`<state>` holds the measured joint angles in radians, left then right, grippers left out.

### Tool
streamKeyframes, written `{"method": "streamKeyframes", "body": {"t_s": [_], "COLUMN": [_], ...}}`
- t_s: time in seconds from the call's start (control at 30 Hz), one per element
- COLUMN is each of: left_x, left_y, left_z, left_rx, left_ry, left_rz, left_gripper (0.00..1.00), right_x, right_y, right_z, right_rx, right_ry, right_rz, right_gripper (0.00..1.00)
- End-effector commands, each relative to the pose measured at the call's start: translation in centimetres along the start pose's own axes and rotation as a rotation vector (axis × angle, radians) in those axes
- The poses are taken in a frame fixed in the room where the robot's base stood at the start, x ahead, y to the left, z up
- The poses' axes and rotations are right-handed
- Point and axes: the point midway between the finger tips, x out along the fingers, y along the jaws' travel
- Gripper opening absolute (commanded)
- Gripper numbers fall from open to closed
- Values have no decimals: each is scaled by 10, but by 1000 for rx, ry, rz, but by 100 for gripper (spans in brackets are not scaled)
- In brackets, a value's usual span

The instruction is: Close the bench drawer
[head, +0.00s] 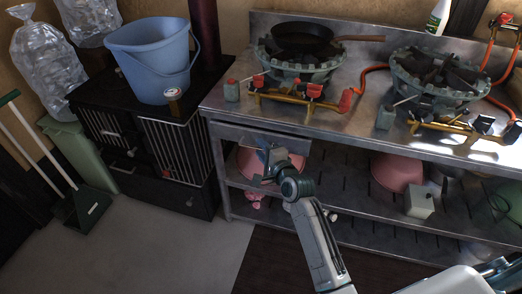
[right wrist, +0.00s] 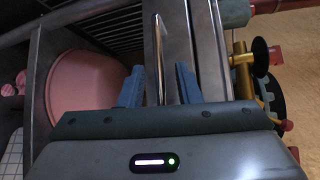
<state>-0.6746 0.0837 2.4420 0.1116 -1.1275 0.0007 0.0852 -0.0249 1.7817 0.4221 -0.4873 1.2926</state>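The bench drawer (head: 235,132) is a grey metal front under the left end of the steel bench top. It appears to stand out a little from the bench; how far is hard to tell. My right gripper (head: 266,163) is at the right part of the drawer front, fingers toward it. In the right wrist view, its two blue fingers (right wrist: 160,85) are apart. A thin metal strip with a bright edge (right wrist: 158,45) lies between them, with gaps on both sides; it looks like the drawer's edge or handle. My left gripper is not in view.
The steel bench (head: 340,108) carries gas burners and a black pan (head: 302,38). Pink bowls (head: 397,171) sit on the shelf below. A black cabinet (head: 150,135) with a blue bucket (head: 155,62) stands to the left. The floor (head: 170,245) at front left is clear.

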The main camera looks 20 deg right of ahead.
Motion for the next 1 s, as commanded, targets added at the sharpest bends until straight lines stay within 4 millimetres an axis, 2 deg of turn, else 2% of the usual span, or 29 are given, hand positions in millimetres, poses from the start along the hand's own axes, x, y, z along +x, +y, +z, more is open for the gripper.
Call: {"method": "streamKeyframes", "body": {"t_s": [0.33, 0.37, 0.5, 0.73, 1.0], "left_x": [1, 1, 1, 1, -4], "left_y": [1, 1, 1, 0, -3], "left_z": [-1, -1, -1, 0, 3], "left_rx": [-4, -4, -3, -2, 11], "left_ry": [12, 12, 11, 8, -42], "left_rz": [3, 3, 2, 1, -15], "left_gripper": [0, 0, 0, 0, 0], "right_x": [6, 6, 6, 6, 32], "right_y": [0, 0, 0, -1, -9], "right_z": [0, 0, 0, -1, -26], "right_rx": [-1, -1, -1, -1, -3], "right_ry": [0, 0, 0, 0, -1], "right_rz": [0, 0, 0, 0, 0], "right_gripper": [30, 28, 1, 0, 0]}}
